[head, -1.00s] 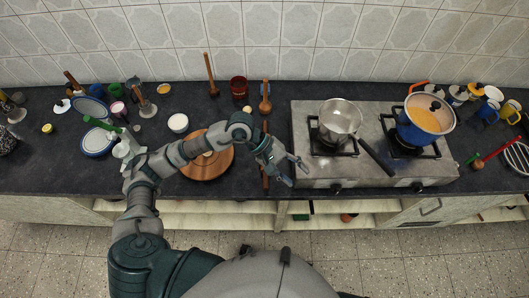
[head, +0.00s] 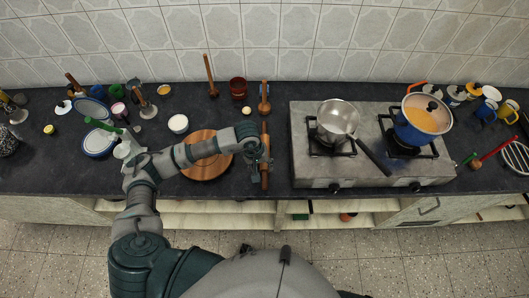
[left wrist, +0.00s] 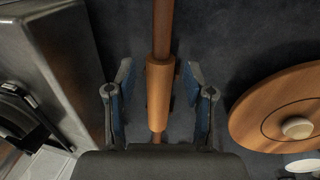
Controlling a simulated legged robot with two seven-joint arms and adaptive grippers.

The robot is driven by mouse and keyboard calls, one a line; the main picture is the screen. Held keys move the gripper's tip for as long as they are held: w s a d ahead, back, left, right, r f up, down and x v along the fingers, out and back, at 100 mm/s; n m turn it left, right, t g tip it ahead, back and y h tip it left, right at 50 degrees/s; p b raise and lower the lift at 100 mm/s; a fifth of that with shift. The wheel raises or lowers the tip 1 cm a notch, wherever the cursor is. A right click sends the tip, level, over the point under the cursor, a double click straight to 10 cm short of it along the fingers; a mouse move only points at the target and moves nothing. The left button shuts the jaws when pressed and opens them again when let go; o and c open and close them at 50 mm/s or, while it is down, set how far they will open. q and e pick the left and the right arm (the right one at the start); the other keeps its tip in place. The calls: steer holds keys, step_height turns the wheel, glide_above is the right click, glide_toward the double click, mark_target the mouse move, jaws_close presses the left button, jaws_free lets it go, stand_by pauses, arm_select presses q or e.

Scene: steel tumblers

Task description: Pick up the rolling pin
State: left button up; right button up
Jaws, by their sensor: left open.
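The wooden rolling pin (head: 265,160) lies on the dark counter between the round wooden board and the stove, pointing away from me. In the left wrist view the rolling pin (left wrist: 160,85) runs up the middle of the picture. My left gripper (head: 262,158) is over it, its upper parts covering some of the pin in the head view. In the left wrist view the left gripper (left wrist: 158,95) is open, with one blue-padded finger on each side of the pin and gaps between. Whether the fingers touch the counter is unclear. My right gripper is not in view.
The round wooden board (head: 190,172) with a knob lies left of the pin. The steel stove (head: 300,170) stands close on its right, holding a saucepan (head: 338,117) and a blue pot (head: 419,136). A wooden ladle (head: 265,106) lies behind the pin.

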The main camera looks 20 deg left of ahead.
mark_target(264, 174)
arm_select(q)
steer(key=f, duration=0.2)
steer(key=d+f+p, duration=0.1)
steer(key=f, duration=0.1)
steer(key=shift+s+f, duration=0.1)
steer(key=shift+s, duration=0.2)
steer(key=shift+f, duration=0.55)
steer(key=shift+w, duration=0.1)
jaws_close()
